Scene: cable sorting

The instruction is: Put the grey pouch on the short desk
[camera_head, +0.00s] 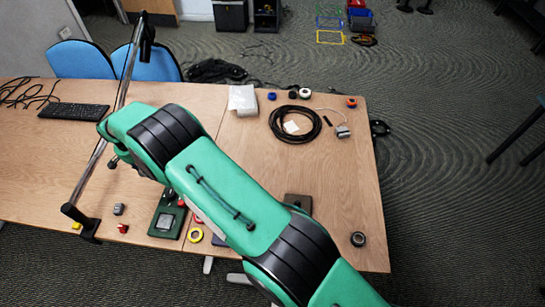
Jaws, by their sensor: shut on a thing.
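My green arm reaches from the lower right across the desks to the upper left. My gripper is not visible; the far end of the arm bends out of sight. I cannot make out the grey pouch for sure, and the arm may hide it. A pale, whitish packet (242,100) lies at the back, near the seam between the two desk tops. The right desk top (345,190) ends within view. The left desk top (45,165) runs out of the picture, so I cannot tell their lengths. I cannot tell which is the short desk.
A black cable coil (295,123) and a small grey thing (343,131) with a white cable lie on the right desk. A black roll (358,239) is near its front corner. A metal pole (132,60) rises by a keyboard (73,111). The right desk's right side is mostly clear.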

